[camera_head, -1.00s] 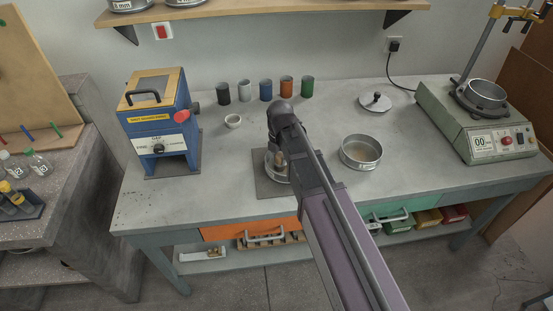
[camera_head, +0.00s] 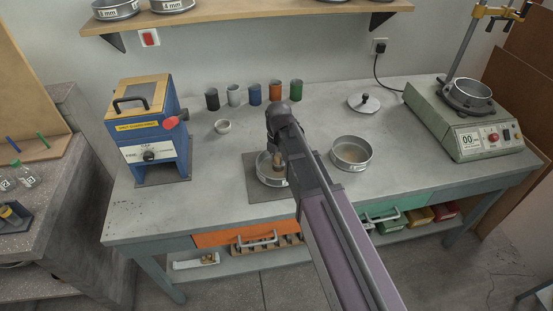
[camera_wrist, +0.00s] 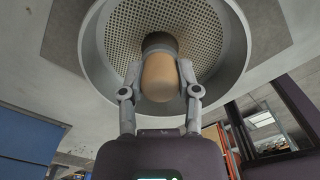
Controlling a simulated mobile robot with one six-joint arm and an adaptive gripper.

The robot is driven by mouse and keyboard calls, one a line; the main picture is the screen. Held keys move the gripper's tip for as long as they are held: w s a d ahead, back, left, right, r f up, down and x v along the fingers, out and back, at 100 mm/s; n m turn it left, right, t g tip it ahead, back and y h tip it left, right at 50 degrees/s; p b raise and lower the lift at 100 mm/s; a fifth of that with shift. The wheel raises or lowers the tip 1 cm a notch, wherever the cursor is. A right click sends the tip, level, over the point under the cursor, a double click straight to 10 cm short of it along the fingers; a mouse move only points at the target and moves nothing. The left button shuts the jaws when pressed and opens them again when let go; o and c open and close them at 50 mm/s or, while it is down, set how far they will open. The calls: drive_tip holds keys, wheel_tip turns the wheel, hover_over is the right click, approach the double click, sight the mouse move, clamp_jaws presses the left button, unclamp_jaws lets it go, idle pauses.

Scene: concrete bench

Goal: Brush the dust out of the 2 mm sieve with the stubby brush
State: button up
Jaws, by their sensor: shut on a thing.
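A round metal sieve (camera_head: 264,179) sits on a dark square mat (camera_head: 258,194) on the bench; its label is too small to read. The wrist view shows its perforated mesh (camera_wrist: 125,35) and metal wall (camera_wrist: 235,45). My gripper (camera_wrist: 160,90) is shut on the stubby brush (camera_wrist: 160,75), with a tan rounded handle and a grey collar. The brush (camera_head: 279,160) is inside the sieve's rim, over the mesh. Its bristles are hidden, so I cannot tell whether they touch the mesh.
A metal pan or second sieve (camera_head: 351,154) stands to the right. A blue box machine (camera_head: 150,130) is at left. Several coloured cups (camera_head: 255,94) line the back.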

drive_tip(key=shift+w+d, duration=1.1)
drive_tip(key=shift+d, duration=0.25)
drive_tip(key=shift+s+d, duration=0.4)
drive_tip(key=shift+s, duration=0.2)
drive_tip(key=shift+s, duration=0.1)
drive_tip(key=shift+s+a, duration=0.5)
drive_tip(key=shift+a, duration=0.3)
drive_tip(key=shift+s+a, duration=0.5)
drive_tip(key=shift+a, duration=0.25)
drive_tip(key=shift+a, duration=0.1)
drive_tip(key=shift+s+a, duration=1.25)
drive_tip(key=shift+a, duration=0.15)
